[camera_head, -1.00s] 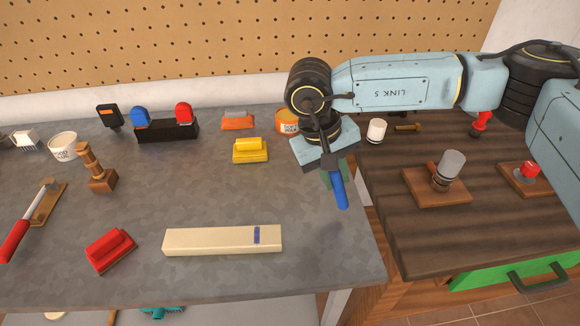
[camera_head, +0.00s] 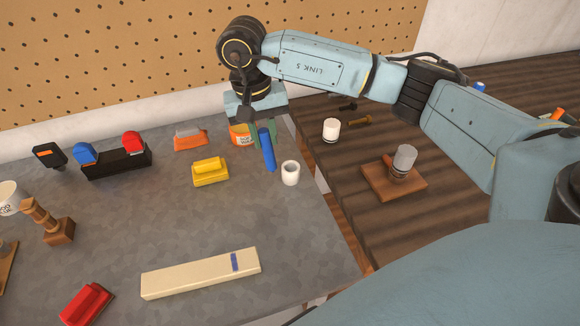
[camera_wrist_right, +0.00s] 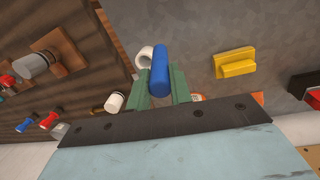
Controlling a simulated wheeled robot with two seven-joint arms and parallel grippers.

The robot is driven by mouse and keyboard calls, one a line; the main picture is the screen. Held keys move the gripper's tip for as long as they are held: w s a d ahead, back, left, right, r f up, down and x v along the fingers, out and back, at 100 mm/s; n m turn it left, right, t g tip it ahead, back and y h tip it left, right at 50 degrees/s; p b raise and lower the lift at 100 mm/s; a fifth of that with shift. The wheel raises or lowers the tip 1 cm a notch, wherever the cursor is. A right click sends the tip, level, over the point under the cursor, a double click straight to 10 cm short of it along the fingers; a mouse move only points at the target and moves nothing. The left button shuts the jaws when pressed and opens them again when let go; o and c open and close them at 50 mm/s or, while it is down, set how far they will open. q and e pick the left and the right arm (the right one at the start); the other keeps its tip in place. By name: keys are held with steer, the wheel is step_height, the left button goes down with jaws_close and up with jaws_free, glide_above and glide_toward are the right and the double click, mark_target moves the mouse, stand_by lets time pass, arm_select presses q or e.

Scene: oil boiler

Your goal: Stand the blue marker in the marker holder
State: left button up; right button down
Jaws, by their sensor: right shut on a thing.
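The blue marker (camera_head: 267,150) is held by my right gripper (camera_head: 264,136), tilted slightly from upright. The right wrist view shows the marker (camera_wrist_right: 160,72) between the green fingers, which are shut on it. A small white hollow cup, which looks like the marker holder (camera_head: 290,173), stands on the grey bench just right of and nearer than the marker. In the right wrist view the cup (camera_wrist_right: 145,53) shows beside the marker, partly hidden by it. The marker appears outside the cup. My left gripper is out of view.
A yellow block tool (camera_head: 210,172) and an orange tub (camera_head: 240,134) stand left of the marker. A cream bar (camera_head: 200,273) lies toward the front. The wooden counter (camera_head: 345,205) lies to the right, across a gap. The middle of the bench (camera_head: 150,220) is clear.

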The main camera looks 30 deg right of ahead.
steer(key=d+r+m+y+p, duration=0.1)
steer(key=d+r+m+p, duration=0.1)
steer(key=d+m+p, duration=0.3)
arm_select(q)
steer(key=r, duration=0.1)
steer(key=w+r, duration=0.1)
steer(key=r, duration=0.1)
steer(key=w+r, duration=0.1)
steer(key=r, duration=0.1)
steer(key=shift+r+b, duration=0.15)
steer(key=shift+b, duration=0.25)
arm_select(e)
step_height(320, 180, down, 10)
steer(key=d+n, duration=0.1)
steer(key=d, duration=0.1)
steer(key=shift+w+r+t, duration=0.15)
steer(key=shift+w+t, duration=0.25)
steer(key=shift+w, duration=0.05)
steer(key=c, duration=1.3)
jaws_free()
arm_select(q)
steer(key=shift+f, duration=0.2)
arm_select(e)
steer(key=shift+o, duration=0.2)
